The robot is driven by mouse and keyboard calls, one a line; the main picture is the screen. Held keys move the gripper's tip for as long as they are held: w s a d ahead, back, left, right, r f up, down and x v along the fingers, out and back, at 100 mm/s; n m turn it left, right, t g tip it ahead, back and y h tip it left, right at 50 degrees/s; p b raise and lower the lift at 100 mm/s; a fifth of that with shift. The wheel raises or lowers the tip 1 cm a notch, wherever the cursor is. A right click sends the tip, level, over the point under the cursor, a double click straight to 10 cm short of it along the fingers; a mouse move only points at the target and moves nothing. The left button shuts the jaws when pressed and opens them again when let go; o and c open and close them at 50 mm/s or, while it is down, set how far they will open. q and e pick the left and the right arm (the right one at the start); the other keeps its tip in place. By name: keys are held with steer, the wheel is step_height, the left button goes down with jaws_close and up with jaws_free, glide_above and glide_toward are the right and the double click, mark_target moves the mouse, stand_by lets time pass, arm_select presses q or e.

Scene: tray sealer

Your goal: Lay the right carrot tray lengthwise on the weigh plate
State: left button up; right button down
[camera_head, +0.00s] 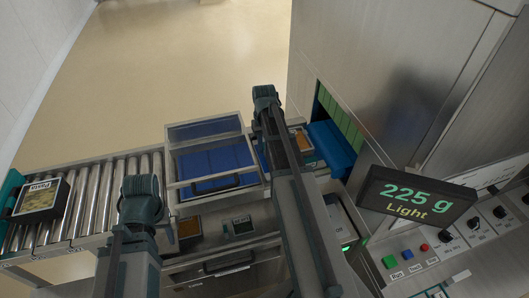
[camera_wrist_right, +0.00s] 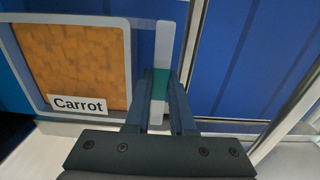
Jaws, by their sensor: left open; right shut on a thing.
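The carrot tray (camera_wrist_right: 75,65) is grey-rimmed with orange contents and a "Carrot" label. In the right wrist view my right gripper (camera_wrist_right: 160,95) is shut on its right-hand rim. In the head view an orange-filled tray (camera_head: 302,141) shows just right of my right arm, whose fingers are hidden there. Another orange-filled tray (camera_head: 188,228) lies low beside my left arm. My left gripper is open, but its fingertips are hard to make out near the dark wrist (camera_head: 140,205). A pale plate (camera_head: 343,222) beside my right arm, partly hidden, may be the weigh plate.
A display (camera_head: 416,201) reads "225 g Light". A clear-lidded sealer (camera_head: 210,150) stands in the middle. A roller conveyor (camera_head: 100,195) at left bears a "Pasta" tray (camera_head: 40,196). A blue belt (camera_head: 332,148) enters the steel housing with green strips (camera_head: 340,117).

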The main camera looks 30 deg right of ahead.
arm_select(q)
steer(key=shift+f, duration=0.25)
arm_select(e)
steer(key=shift+f, duration=0.25)
steer(key=shift+f, duration=0.2)
steer(key=c, duration=0.8)
jaws_free()
arm_select(q)
steer(key=shift+f, duration=0.15)
arm_select(e)
steer(key=shift+o, duration=0.2)
steer(key=shift+r, duration=0.1)
arm_select(q)
step_height(320, 180, up, 12)
steer(key=p, duration=1.2)
steer(key=shift+r, duration=0.2)
arm_select(e)
step_height(320, 180, up, 12)
steer(key=shift+r, duration=0.15)
